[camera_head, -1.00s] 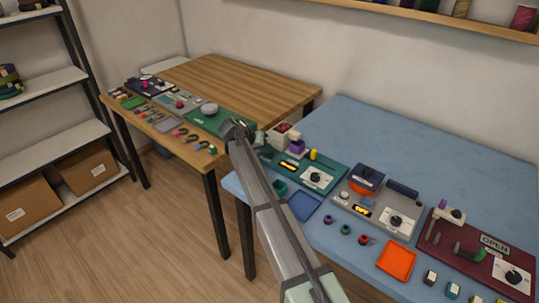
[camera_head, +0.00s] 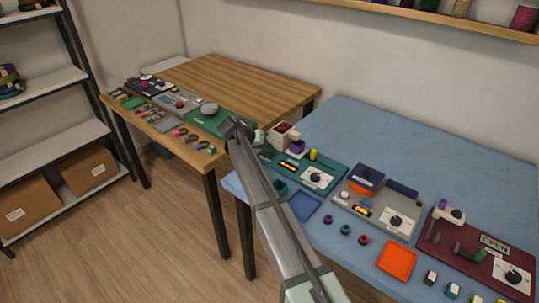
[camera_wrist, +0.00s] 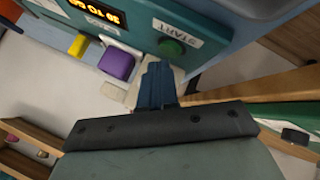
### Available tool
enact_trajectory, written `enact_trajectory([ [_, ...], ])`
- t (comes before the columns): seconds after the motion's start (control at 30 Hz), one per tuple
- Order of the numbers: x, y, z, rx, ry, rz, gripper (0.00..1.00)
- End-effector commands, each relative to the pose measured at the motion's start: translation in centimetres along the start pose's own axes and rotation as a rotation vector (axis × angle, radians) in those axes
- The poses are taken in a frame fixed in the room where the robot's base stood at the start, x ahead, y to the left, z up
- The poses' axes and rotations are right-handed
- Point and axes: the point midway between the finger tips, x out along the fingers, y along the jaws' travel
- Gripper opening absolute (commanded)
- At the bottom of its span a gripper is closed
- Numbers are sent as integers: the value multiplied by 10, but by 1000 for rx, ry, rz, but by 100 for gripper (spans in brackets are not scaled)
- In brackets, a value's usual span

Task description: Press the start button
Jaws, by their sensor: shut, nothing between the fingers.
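The start button (camera_wrist: 172,47) is a round green button on a teal panel (camera_wrist: 215,22), beside a white START label (camera_wrist: 178,31) in the wrist view. My gripper (camera_wrist: 158,68) is shut and empty. Its dark blue fingertips appear just below and slightly left of the button in that view; I cannot tell whether they touch the panel. In the head view the teal station (camera_head: 325,186) stands on the blue table's left end, and my arm's end hangs at its back left. The button itself cannot be made out there.
A lit amber display (camera_wrist: 103,17), a yellow block (camera_wrist: 78,45) and a purple piece (camera_wrist: 117,64) are near the fingers. In the head view, a grey station (camera_head: 378,213) and a maroon station (camera_head: 480,250) stand to the right. A wooden table (camera_head: 235,82) stands left.

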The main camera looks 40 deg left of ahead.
Motion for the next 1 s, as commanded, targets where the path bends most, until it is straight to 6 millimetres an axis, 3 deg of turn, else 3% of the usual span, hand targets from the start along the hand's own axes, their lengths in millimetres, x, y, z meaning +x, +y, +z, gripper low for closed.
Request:
enact_trajectory([
  [0.57,-6,4,-4,0,0,0,0],
  [1.0,-28,20,-21,0,0,0,0],
])
